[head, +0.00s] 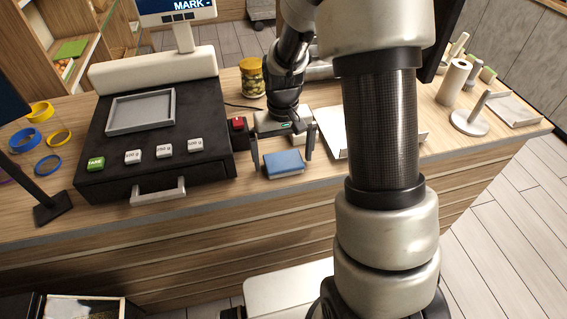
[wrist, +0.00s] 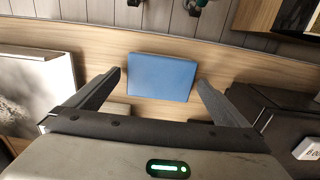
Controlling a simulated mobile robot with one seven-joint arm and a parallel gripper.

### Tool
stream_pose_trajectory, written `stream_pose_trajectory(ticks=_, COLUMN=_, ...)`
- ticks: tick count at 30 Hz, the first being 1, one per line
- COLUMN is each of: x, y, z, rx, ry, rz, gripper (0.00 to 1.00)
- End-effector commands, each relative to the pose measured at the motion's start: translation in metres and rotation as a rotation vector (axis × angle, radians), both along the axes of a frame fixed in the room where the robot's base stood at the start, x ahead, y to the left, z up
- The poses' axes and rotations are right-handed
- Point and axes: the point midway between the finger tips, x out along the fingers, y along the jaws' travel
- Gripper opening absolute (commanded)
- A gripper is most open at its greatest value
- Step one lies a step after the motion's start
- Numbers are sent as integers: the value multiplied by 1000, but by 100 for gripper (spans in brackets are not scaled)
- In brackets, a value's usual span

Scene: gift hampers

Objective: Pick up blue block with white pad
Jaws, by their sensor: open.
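The blue block (head: 284,161) lies on the wooden counter near its front edge in the head view, with a thin pale layer showing along its lower side. It also shows in the wrist view (wrist: 161,77) as a blue rectangle ahead of the fingertips. My gripper (head: 282,163) is open, with one finger on each side of the block. In the wrist view, my gripper (wrist: 160,82) has the block between and slightly beyond its fingertips, with gaps on both sides. I cannot tell how high the fingertips are above the counter.
A black cash drawer (head: 210,165) with a grey tray (head: 140,111) stands to the left, with a red button box (head: 238,125) beside it. A jar (head: 252,78) stands behind. A white sheet or box (head: 333,135) lies to the right. The counter's front edge is close.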

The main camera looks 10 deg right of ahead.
Motion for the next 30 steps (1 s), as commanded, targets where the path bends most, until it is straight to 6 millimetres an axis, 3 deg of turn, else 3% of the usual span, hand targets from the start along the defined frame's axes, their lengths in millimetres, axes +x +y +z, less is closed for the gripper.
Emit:
stream_pose_trajectory(ticks=2, x=0, y=0, z=0, rx=0, ry=0, rz=0, gripper=98)
stream_pose_trajectory(ticks=10, x=0, y=0, z=0, rx=0, ry=0, rz=0, gripper=55)
stream_pose_trajectory(ticks=20, x=1, y=0, z=11, rx=0, ry=-3, rz=0, gripper=55)
stream_pose_trajectory(ticks=30, x=1, y=0, z=76, rx=0, ry=-3, rz=0, gripper=55)
